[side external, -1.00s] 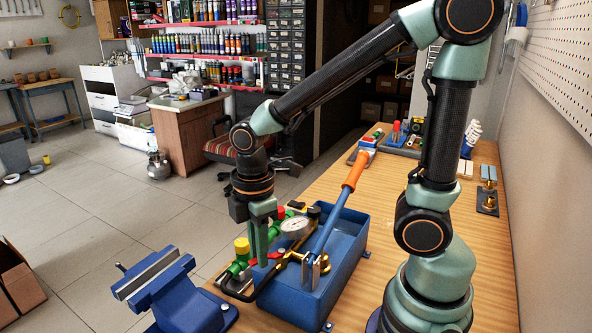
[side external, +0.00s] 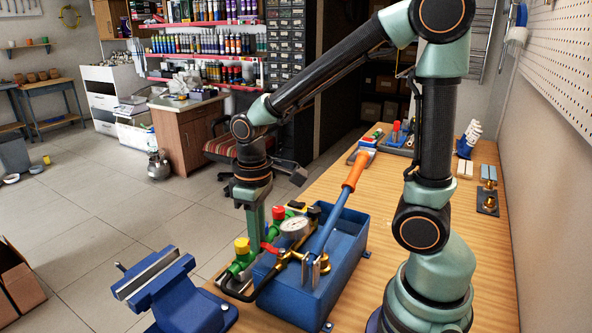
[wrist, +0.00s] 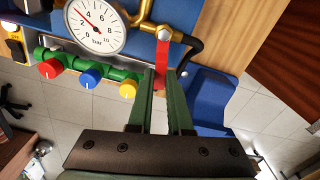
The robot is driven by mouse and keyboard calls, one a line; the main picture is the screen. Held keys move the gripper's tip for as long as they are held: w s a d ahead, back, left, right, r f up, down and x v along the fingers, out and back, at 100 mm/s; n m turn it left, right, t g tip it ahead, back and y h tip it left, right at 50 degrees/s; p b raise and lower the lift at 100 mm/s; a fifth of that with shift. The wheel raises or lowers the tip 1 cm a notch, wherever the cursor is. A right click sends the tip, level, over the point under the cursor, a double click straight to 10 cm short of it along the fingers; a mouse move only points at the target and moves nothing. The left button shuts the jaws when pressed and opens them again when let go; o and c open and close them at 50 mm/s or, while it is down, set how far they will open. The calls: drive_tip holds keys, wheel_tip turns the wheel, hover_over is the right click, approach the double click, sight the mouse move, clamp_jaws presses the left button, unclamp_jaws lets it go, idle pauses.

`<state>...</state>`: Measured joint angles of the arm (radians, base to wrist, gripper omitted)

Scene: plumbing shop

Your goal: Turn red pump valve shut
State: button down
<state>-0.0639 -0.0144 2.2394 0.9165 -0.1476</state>
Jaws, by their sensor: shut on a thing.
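The red valve lever (wrist: 163,58) is pinned at a brass fitting (wrist: 166,33) on the pump's pipe. In the wrist view it points down from the fitting, roughly crosswise to the pipe. My gripper (wrist: 161,76) is shut on its free end, one green finger on each side. The blue pump tank (side external: 300,300) carries a round pressure gauge (side external: 295,227) and a long orange-handled pump lever (side external: 355,172).
A green manifold (wrist: 85,62) with red, blue and yellow knobs runs close beside the lever. A blue vise (side external: 165,292) stands at the front left. A black hose (wrist: 190,55) curves near the fitting. The wooden bench (side external: 400,165) has parts at its far end.

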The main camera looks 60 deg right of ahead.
drive_tip(key=shift+d+m, duration=0.55)
drive_tip(key=shift+m, duration=0.75)
drive_tip(key=c, duration=0.8)
unclamp_jaws()
drive_tip(key=shift+c, duration=0.2)
wheel_tip(320, 180, up, 12)
drive_tip(key=shift+r, duration=0.1)
drive_tip(key=shift+s+d+f+t, duration=0.2)
drive_tip(key=shift+s+t, duration=0.3)
drive_tip(key=shift+t, duration=0.45)
drive_tip(key=shift+s+d+f+t, duration=0.1)
drive_tip(key=shift+s+f+t, duration=0.3)
drive_tip(key=shift+t, duration=0.5)
drive_tip(key=shift+s+d+f+t, duration=0.15)
drive_tip(key=shift+s+t, duration=0.4)
drive_tip(key=shift+t, duration=0.4)
